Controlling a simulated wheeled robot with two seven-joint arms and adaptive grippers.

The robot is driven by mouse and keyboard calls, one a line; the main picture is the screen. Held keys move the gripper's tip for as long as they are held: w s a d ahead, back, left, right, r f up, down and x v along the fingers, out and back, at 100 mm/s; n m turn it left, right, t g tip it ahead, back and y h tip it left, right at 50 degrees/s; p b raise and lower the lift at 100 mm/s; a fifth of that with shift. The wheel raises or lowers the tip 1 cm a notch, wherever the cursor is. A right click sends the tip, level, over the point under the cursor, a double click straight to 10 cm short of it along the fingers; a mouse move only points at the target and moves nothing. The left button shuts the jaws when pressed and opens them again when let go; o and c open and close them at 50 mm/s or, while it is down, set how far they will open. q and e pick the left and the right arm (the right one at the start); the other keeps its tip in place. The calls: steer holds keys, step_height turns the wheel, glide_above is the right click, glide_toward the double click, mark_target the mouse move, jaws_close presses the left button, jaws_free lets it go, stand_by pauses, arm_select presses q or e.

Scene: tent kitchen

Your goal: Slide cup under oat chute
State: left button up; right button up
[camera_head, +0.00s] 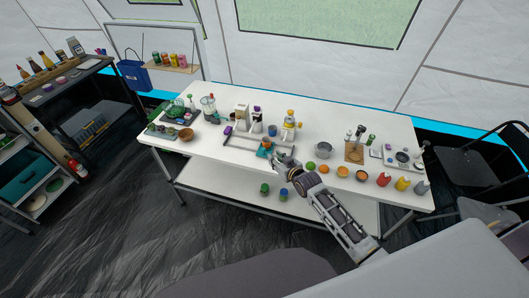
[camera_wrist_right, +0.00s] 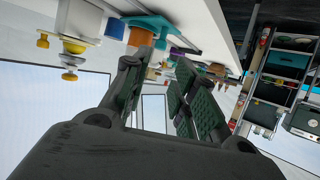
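A small orange cup-like piece with a teal part (camera_head: 264,149) stands near the table's front edge, left of my right gripper (camera_head: 283,163). In the right wrist view the orange piece (camera_wrist_right: 140,36) and teal part (camera_wrist_right: 152,24) show beyond the fingers. My right gripper (camera_wrist_right: 162,90) is open, with an empty gap between its pads. A blue cup (camera_head: 273,131) stands behind it. A white dispenser with yellow parts (camera_head: 289,127) stands right of the blue cup; I cannot tell if it is the oat chute. My left gripper is not in view.
The white table (camera_head: 215,150) holds a wooden bowl (camera_head: 186,134) and blender (camera_head: 209,107) at left.

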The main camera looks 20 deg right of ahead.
mark_target(264, 149)
steer(key=shift+b+x, duration=3.25)
steer(key=shift+x, duration=0.25)
steer(key=shift+w+f+b, duration=0.2)
steer(key=shift+w+b, duration=0.1)
steer(key=shift+b, duration=0.05)
steer(key=shift+w+a+f+b, duration=0.15)
steer(key=shift+w+f+b, duration=0.05)
steer(key=shift+w+b, duration=0.3)
steer(key=shift+w, duration=0.15)
steer(key=shift+w+a+f+b, duration=0.1)
steer(key=shift+w+f+b, duration=0.3)
steer(key=shift+b, duration=0.35)
steer(key=shift+w+a+b, duration=0.1)
steer(key=shift+w+b, duration=0.25)
steer(key=shift+w+f+b, duration=0.1)
steer(key=shift+w+b, duration=0.3)
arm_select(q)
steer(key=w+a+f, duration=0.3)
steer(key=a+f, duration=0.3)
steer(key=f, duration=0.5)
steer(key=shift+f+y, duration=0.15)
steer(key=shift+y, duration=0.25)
